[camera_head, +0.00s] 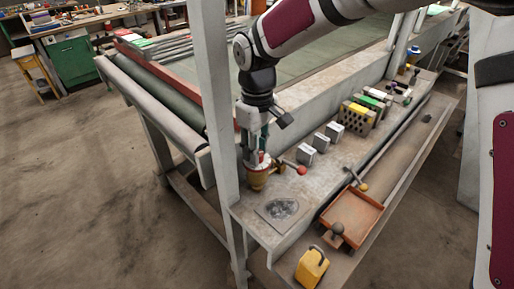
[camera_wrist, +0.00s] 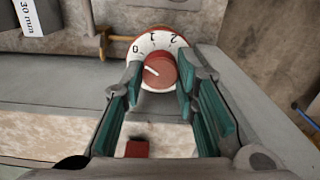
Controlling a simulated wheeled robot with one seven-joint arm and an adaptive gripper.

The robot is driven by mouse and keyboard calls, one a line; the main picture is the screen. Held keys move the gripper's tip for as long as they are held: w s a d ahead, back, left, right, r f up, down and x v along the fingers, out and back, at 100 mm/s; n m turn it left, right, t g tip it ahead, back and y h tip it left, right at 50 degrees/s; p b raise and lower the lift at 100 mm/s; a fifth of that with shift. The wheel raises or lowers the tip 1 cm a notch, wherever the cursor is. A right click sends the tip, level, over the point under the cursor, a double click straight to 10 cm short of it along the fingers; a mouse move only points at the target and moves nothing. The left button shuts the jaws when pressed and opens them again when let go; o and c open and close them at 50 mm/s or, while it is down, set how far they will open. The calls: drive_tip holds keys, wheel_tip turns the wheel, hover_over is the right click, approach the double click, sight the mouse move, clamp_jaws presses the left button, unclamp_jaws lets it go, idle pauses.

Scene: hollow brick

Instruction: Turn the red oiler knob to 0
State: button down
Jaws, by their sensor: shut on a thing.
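The oiler (camera_head: 259,178) is a brass-coloured body with a red and white top, standing at the left end of the bench. In the wrist view its white dial (camera_wrist: 152,41) shows the figures 0, 1 and 2. The red knob (camera_wrist: 161,72) sits at the dial's middle, with a white pointer line slanting up and left, roughly towards the 0 side; exact alignment is hard to tell. My gripper (camera_wrist: 160,78) has its teal fingers on both sides of the knob, shut on it. In the head view my gripper (camera_head: 256,150) is above the oiler, hiding much of its top.
A lever with a red ball (camera_head: 302,170) juts out right of the oiler. Grey blocks (camera_head: 306,155) stand farther along the bench. A white upright post (camera_head: 215,110) stands close left of my gripper.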

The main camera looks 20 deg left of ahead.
drive_tip(key=c, duration=1.5)
unclamp_jaws()
drive_tip(key=shift+c, duration=0.2)
drive_tip(key=shift+r, duration=0.1)
wheel_tip(320, 180, up, 12)
